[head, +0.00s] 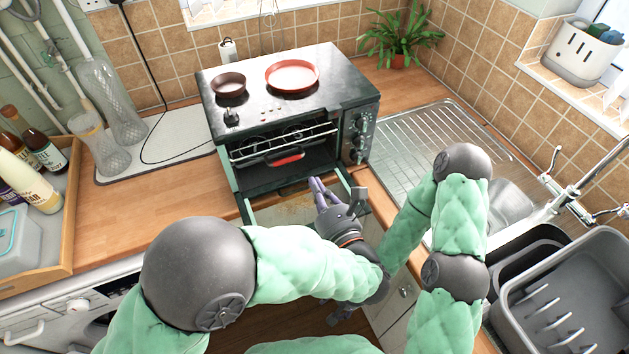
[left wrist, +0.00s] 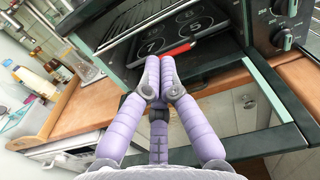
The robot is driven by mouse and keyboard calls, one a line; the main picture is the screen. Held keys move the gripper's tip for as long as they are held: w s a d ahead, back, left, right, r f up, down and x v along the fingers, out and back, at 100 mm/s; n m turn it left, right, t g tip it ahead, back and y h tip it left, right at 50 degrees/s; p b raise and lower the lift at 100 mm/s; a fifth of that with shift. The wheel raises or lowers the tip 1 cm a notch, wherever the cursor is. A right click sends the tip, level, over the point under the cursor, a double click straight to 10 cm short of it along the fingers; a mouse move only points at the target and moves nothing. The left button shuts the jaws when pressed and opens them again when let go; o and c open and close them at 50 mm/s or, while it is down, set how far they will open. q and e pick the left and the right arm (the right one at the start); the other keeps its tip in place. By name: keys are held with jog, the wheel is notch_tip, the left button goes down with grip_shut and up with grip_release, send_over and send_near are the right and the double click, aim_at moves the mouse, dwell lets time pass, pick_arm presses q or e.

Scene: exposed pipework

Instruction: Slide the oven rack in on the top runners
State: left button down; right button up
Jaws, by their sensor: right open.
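The small dark oven (head: 355,110) stands on the counter with its glass door (head: 290,208) folded down. The silver wire rack (head: 310,135) is in the oven mouth; it also shows in the left wrist view (left wrist: 120,22). I cannot tell which runners bear the rack. My left gripper (head: 318,188) is over the open door, just in front of the red piece; its purple fingers (left wrist: 160,68) are together with nothing seen between them. My right gripper (head: 342,314) is open, low before the counter, mostly hidden behind my left arm.
Bottles stand in a wooden tray (head: 66,215) at left. A sink (head: 490,200) and grey dish rack (head: 570,300) are at right.

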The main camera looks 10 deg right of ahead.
aim_at(292, 143)
pick_arm(q)
jog(key=b+x, duration=0.2)
jog(key=x, duration=0.9)
jog(key=shift+w, duration=0.35)
pick_arm(e)
notch_tip(292, 143, down, 3)
jog(key=shift+w+r, duration=0.1)
jog(key=shift+r, duration=0.05)
pick_arm(q)
jog(key=shift+a+f, duration=0.1)
jog(key=x, duration=0.3)
jog(key=shift+w+a+b, duration=0.1)
jog(key=shift+w+b, duration=0.2)
jog(key=shift+s, duration=0.15)
